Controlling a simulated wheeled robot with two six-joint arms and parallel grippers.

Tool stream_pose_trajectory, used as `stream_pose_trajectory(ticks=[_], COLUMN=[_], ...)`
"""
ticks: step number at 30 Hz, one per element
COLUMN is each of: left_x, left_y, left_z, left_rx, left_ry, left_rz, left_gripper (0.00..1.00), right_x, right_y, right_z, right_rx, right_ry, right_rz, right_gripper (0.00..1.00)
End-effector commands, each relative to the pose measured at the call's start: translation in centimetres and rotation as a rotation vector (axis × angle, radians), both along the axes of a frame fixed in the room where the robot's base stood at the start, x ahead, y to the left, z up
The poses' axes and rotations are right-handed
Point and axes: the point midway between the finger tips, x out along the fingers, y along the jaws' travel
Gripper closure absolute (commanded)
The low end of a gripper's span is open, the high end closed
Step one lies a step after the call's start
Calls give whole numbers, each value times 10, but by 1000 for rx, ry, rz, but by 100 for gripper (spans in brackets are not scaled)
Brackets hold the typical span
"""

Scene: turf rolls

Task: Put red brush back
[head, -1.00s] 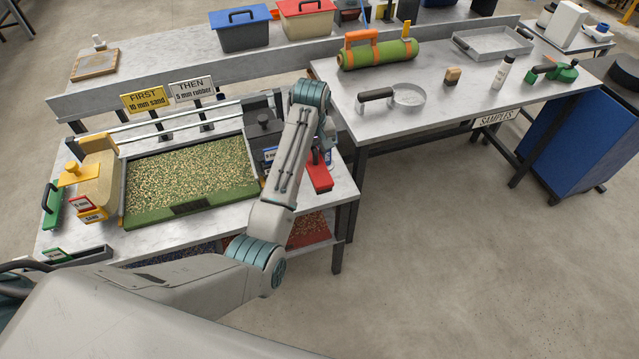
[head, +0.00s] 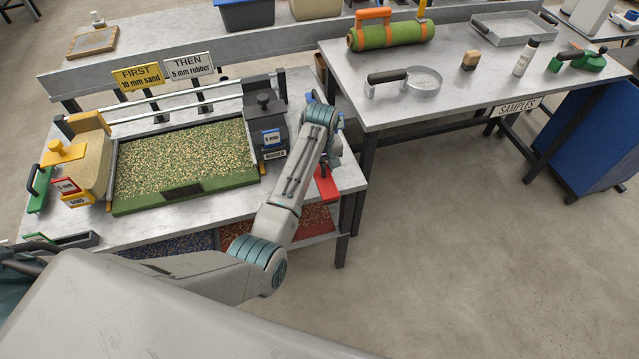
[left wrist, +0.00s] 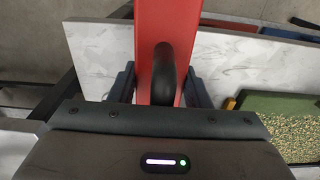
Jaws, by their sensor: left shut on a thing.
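The red brush (head: 328,188) is at the right end of the left-hand table, by its front right edge. In the left wrist view the red brush (left wrist: 183,25) runs up the picture, with a black handle on it. My left gripper (head: 328,165) is over the brush, partly hidden by its own arm. In the left wrist view my left gripper (left wrist: 160,85) has a finger on each side of the black handle and is shut on the brush. Whether the brush touches the tabletop I cannot tell. My right gripper is not in view.
A green-framed tray (head: 185,165) of granules fills the table's middle. A dark hopper (head: 266,125) stands right of it, a sand-coloured hopper (head: 90,155) and green brush (head: 40,188) left. A samples table (head: 440,105) stands at right, beyond a gap. Coloured bins sit on the lower shelf.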

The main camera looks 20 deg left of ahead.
Motion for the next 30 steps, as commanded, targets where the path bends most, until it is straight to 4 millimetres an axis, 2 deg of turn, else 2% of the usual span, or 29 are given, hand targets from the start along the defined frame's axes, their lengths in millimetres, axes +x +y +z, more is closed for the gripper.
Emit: stream_pose_trajectory(ticks=[3,8,15,28,29,30], left_x=[0,1,0,0,0,0], left_y=[0,0,0,0,0,0], left_z=[-16,-31,-64,-72,-72,-72], left_rx=[0,0,0,0,0,0], left_ry=[1,0,0,-1,-1,-1], left_rz=[0,1,1,1,1,1], left_gripper=[100,100,100,100,53,45], right_x=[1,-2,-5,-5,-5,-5], right_y=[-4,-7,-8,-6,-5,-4], right_z=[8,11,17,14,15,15], right_rx=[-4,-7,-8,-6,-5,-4], right_ry=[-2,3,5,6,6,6], right_rz=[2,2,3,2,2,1], right_gripper=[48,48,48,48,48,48])
